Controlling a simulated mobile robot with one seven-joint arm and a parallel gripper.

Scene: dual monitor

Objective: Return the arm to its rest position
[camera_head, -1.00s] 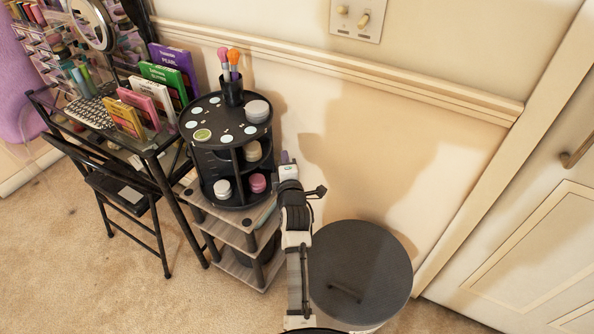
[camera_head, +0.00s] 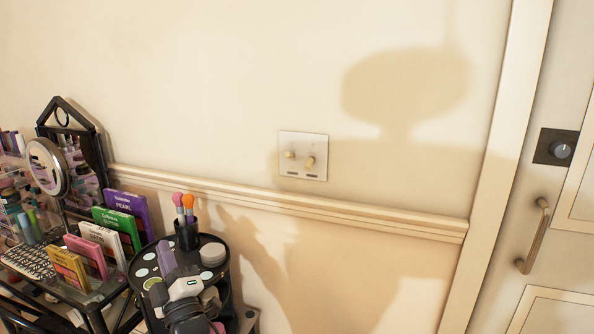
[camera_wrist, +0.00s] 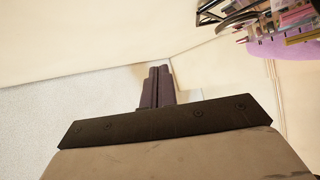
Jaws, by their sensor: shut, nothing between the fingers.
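My gripper (camera_head: 166,256) is at the bottom of the head view, its fingers pointing up in front of the round black organizer (camera_head: 148,262). The fingers are together with nothing between them. In the wrist view the closed fingers (camera_wrist: 157,86) stand at the centre, with pale wall and a light surface beyond. The rest of my arm is cut off by the lower edge of the head view.
The organizer holds a cup of brushes (camera_head: 187,234) and a jar (camera_head: 213,254). At left, a desk carries colored boxes (camera_head: 127,208), a keyboard (camera_head: 28,262) and a round mirror (camera_head: 47,166). A switch plate (camera_head: 303,155) is on the wall; a door handle (camera_head: 533,236) is at right.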

